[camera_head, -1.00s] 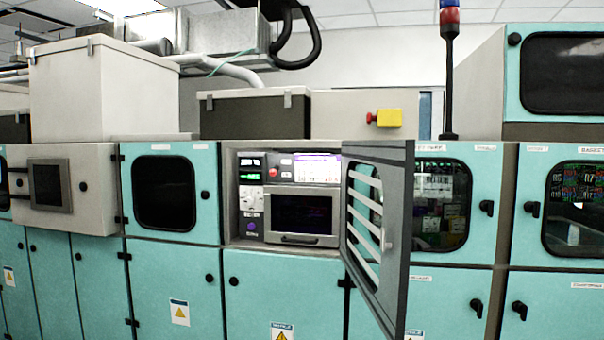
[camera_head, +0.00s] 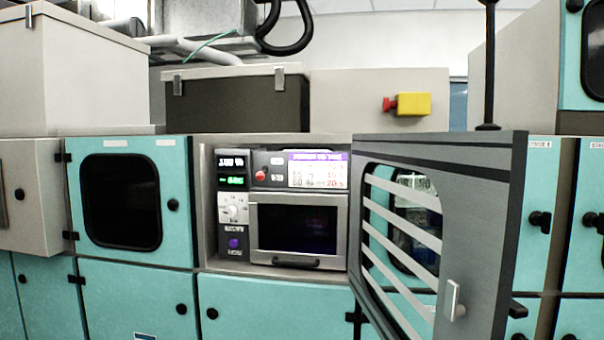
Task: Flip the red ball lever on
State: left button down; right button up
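A red ball (camera_head: 260,175) shows on the dark upper panel of the equipment inside an open cabinet bay, left of a lit display (camera_head: 318,169). It looks like the red ball lever; its on or off position is too small to tell. Below it is a closed grey drawer-like door (camera_head: 298,228) with a dark window. A column to the left holds green readouts, a dial (camera_head: 232,208) and a purple knob (camera_head: 234,243). Neither of my grippers is in view.
A grey slatted cabinet door (camera_head: 480,220) stands swung open at the right of the bay, projecting towards me. Teal cabinets (camera_head: 129,205) line both sides. A yellow box with a red button (camera_head: 411,104) is on the wall above. The bay front is unobstructed.

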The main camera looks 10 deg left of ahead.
aim_at(259, 176)
jog(key=u, duration=0.55)
jog(key=i, duration=1.05)
jog(key=u, duration=1.1)
